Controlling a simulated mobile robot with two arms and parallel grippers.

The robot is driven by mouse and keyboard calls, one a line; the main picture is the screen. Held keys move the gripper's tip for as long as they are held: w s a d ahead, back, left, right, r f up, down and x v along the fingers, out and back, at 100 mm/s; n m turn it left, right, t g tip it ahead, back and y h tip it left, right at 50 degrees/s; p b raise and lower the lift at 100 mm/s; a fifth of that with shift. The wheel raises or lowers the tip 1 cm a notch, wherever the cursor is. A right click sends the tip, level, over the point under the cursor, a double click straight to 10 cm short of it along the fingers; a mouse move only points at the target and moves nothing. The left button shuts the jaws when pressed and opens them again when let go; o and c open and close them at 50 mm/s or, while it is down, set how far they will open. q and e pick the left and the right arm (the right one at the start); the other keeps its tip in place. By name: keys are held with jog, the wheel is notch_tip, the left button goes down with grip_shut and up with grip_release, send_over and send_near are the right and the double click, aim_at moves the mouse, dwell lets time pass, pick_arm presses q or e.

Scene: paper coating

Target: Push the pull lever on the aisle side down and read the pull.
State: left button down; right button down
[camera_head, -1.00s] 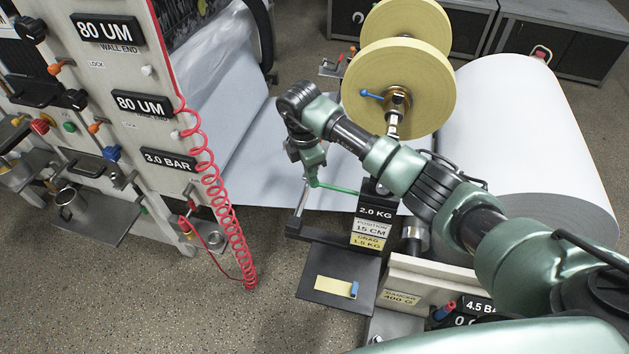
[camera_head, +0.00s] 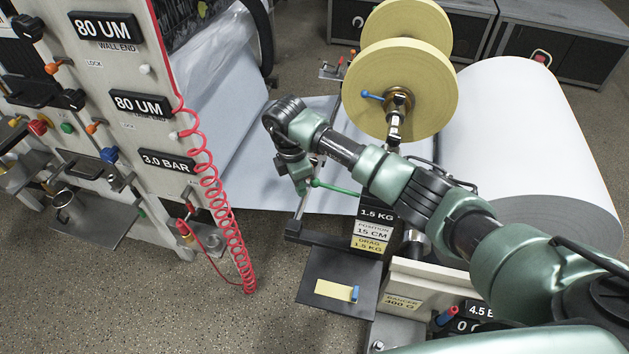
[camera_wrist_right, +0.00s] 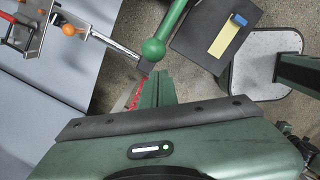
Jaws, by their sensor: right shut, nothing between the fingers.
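The pull lever is a green rod (camera_head: 337,188) with a green ball end (camera_head: 315,183), sloping slightly down from the ball toward the black readout post. The post's readout (camera_head: 377,214) shows 1.5 KG. Below it are labels for position, 15 CM, and drag, 1.5 KG. My right gripper (camera_head: 302,189) is shut and empty, just left of the ball. In the right wrist view, the ball (camera_wrist_right: 153,49) lies just beyond my right gripper's fingertips (camera_wrist_right: 156,73); I cannot tell whether they touch. My left gripper is out of view.
A black plate (camera_head: 315,302) with a yellow strip lies below the post. A coiled red hose (camera_head: 212,200) hangs from the panel at left. A yellow roll (camera_head: 430,85) and a large white roll (camera_head: 510,130) stand behind my right arm.

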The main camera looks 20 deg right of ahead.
jog(key=shift+d+r, duration=0.1)
notch_tip(320, 180, up, 8)
jog(key=b, duration=0.1)
jog(key=shift+a+f+b, duration=0.2)
jog(key=shift+a+b, duration=0.15)
jog(key=shift+a, duration=0.1)
dwell(0.6)
